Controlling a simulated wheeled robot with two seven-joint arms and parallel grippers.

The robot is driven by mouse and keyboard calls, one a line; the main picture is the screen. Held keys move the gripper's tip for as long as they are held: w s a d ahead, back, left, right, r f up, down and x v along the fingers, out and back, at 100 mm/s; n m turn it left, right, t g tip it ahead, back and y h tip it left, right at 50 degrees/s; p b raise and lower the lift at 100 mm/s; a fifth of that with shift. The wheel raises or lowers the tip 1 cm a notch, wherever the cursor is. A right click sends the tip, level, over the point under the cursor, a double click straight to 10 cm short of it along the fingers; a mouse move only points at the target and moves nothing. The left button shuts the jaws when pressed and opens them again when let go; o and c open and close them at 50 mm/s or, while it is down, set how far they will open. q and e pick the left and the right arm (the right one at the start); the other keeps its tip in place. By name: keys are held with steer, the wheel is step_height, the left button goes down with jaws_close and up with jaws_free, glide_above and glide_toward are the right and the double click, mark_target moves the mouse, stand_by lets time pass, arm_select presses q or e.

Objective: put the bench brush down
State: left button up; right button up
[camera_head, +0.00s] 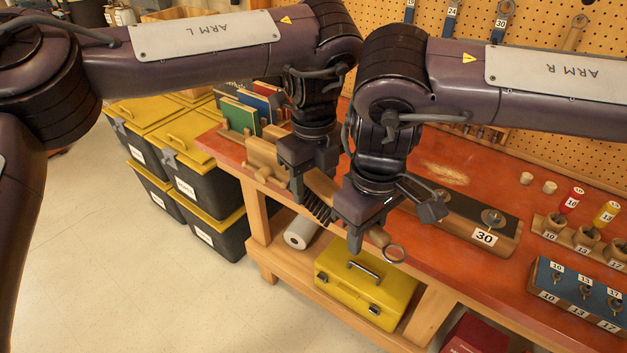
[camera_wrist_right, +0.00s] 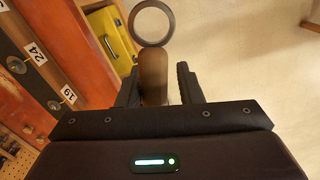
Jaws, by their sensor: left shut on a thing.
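The bench brush (camera_head: 322,184) has a wooden back, dark bristles (camera_head: 317,207) pointing down, and a round wooden handle with a metal ring (camera_head: 394,253) at its end. My left gripper (camera_head: 299,190) is shut on the brush near its bristle end and holds it in the air at the bench's front edge. My right gripper (camera_head: 364,236) is at the handle end. In the right wrist view the handle (camera_wrist_right: 153,75) lies between the right fingers (camera_wrist_right: 157,88), with a gap showing on its right side, so they are open around it.
The red-topped workbench (camera_head: 455,212) has a wooden vise (camera_head: 265,160) at its left end. A block labelled 30 (camera_head: 468,222) and numbered holders (camera_head: 580,290) stand on the right. A yellow toolbox (camera_head: 365,285) is on the shelf below. Yellow-lidded bins (camera_head: 195,150) are at left.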

arm_select(q)
steer(key=shift+r, duration=0.1)
arm_select(e)
steer(key=o, duration=0.3)
steer(key=shift+o, duration=0.2)
steer(key=shift+r, duration=0.1)
